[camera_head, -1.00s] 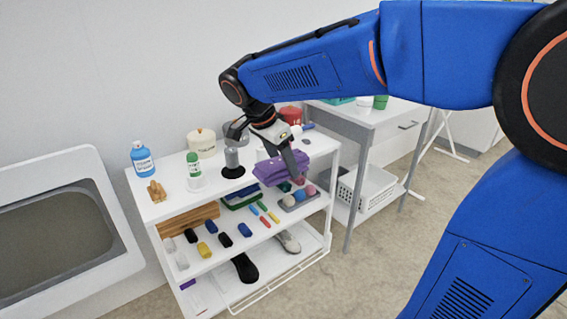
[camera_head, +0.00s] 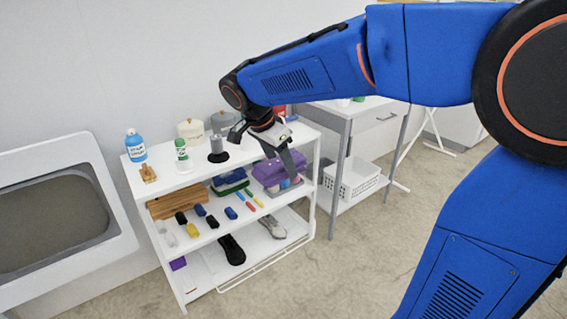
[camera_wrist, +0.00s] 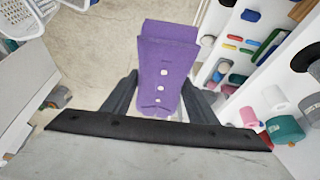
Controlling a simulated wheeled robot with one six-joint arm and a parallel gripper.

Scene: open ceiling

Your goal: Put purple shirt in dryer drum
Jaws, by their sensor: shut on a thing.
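The purple shirt (camera_head: 280,172) is a folded bundle held by my gripper (camera_head: 283,157) in front of the right end of the white shelf unit. In the wrist view the shirt (camera_wrist: 166,60) shows its fold and a row of pale buttons. It lies between the two dark fingers of my gripper (camera_wrist: 160,98), which are shut on it. A white machine (camera_head: 115,200) with a rounded grey-brown window or opening (camera_head: 50,222) stands at the far left of the head view. I cannot tell whether this is the dryer's drum opening or a closed door.
The shelf unit (camera_head: 250,283) carries a blue bottle (camera_head: 136,147), a green-capped bottle (camera_head: 182,154), canisters, small coloured items and dark shoes. A grey-legged table (camera_head: 345,125) with a white basket (camera_head: 355,180) below stands to the right. The floor in front is clear.

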